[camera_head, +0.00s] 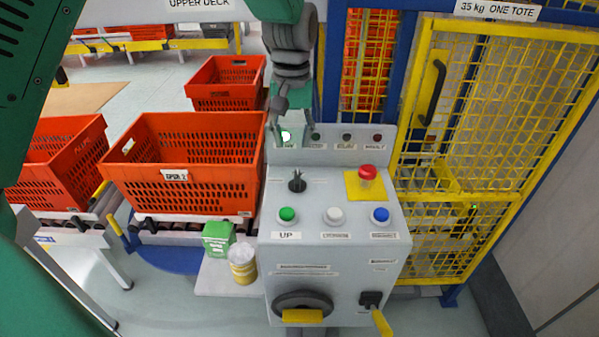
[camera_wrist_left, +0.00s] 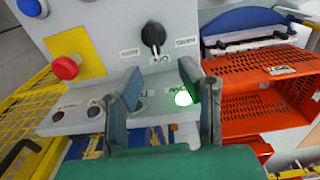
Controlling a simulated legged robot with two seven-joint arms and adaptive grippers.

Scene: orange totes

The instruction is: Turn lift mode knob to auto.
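The lift mode knob (camera_head: 297,182) is a black rotary knob on the sloped top of the grey control console (camera_head: 325,258), above the green UP button (camera_head: 287,214). In the left wrist view the knob (camera_wrist_left: 153,37) stands beyond the fingertips, with small labels beside it that I cannot read clearly. My left gripper (camera_head: 293,132) is over the back of the console, behind the knob and apart from it. In the left wrist view this gripper (camera_wrist_left: 160,72) is open, its two fingers spread with nothing between them. My right gripper is not in view.
A red emergency button (camera_head: 367,173) on a yellow plate is right of the knob. White (camera_head: 334,215) and blue (camera_head: 380,214) buttons line the front. Indicator lamps, one lit green (camera_wrist_left: 183,98), line the rear. Orange totes (camera_head: 190,160) stand left; a yellow mesh gate (camera_head: 432,235) stands right.

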